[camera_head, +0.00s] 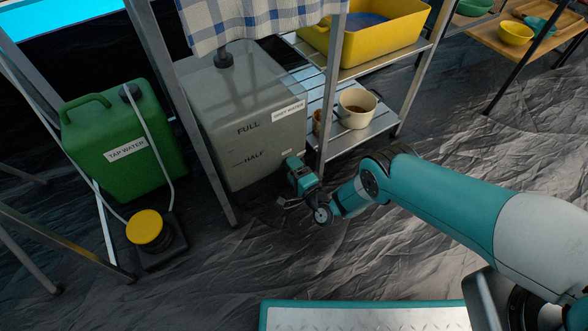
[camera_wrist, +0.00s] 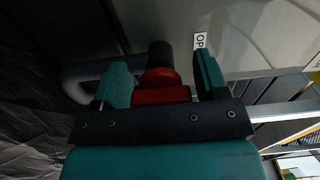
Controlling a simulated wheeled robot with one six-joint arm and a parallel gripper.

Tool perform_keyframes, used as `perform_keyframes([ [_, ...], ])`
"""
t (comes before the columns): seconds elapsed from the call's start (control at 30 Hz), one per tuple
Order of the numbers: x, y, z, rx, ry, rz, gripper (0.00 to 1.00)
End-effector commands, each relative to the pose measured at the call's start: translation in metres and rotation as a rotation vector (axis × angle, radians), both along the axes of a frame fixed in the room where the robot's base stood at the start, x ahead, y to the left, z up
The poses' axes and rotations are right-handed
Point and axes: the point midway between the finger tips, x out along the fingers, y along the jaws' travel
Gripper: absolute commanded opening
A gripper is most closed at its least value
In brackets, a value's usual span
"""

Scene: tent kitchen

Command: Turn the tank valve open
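The grey water tank (camera_head: 245,110) stands on the floor, marked FULL and HALF. In the wrist view its red valve handle (camera_wrist: 161,94) sits between the two teal fingers of my gripper (camera_wrist: 161,78), with a dark spout or stem (camera_wrist: 160,55) beyond it. The fingers are apart, one on each side of the handle, and small gaps seem to show beside it. A cut-off label beginning "OP" (camera_wrist: 199,41) is on the tank wall. In the head view my gripper (camera_head: 290,197) is low at the tank's front lower corner, and the valve is hidden there.
A metal shelf leg (camera_head: 331,100) stands close behind my gripper. A green tap-water can (camera_head: 122,140) and a yellow-topped foot pump (camera_head: 148,229) stand to the left. The dark wrinkled floor in front is clear.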

Motion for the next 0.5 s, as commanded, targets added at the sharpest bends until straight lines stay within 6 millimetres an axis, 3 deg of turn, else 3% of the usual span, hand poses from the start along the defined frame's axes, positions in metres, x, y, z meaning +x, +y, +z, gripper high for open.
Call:
perform_keyframes([
  [0.5, -0.011, -0.007, 0.003, 0.002, 0.006, 0.0, 0.79],
])
